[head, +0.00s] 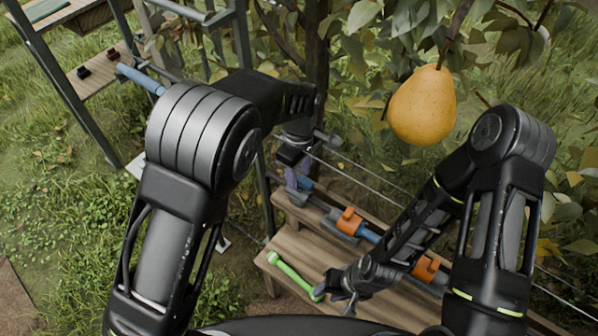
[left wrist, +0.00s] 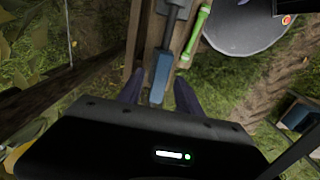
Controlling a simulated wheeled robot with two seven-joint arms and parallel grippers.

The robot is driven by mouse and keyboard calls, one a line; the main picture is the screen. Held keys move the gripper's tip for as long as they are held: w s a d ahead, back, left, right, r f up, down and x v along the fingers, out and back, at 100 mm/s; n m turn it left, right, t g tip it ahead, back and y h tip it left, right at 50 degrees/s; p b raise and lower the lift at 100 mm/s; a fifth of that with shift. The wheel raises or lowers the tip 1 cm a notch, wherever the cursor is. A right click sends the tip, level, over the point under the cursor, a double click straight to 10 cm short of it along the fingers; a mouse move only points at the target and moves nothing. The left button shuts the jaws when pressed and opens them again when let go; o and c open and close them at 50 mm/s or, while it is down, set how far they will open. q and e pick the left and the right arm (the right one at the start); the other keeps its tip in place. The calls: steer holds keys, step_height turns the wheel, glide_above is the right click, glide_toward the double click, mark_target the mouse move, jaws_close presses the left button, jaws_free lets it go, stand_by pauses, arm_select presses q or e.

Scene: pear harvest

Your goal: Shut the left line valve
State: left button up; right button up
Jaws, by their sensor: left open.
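A valve line lies along the wooden bench, with grey fittings and an orange part (head: 348,221) near its left end. At that end is a blue handle (head: 304,183), which also shows in the left wrist view (left wrist: 160,78) on a grey shaft. My left gripper (head: 298,178) is at this handle. In the left wrist view its open fingers (left wrist: 158,88) stand on either side of the blue handle; I cannot tell whether they touch it. My right gripper (head: 338,292) is low by the bench, close to the end of a green tool; its jaws are too small to read.
The green tool (head: 293,273) lies on the lower plank of the bench (head: 283,242). A second orange part (head: 427,268) sits further right along the line. A yellow pear (head: 422,106) hangs from the tree above. Thin wires cross behind the bench.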

arm_select(q)
steer(key=shift+f, duration=0.1)
steer(key=shift+c, duration=0.5)
jaws_close()
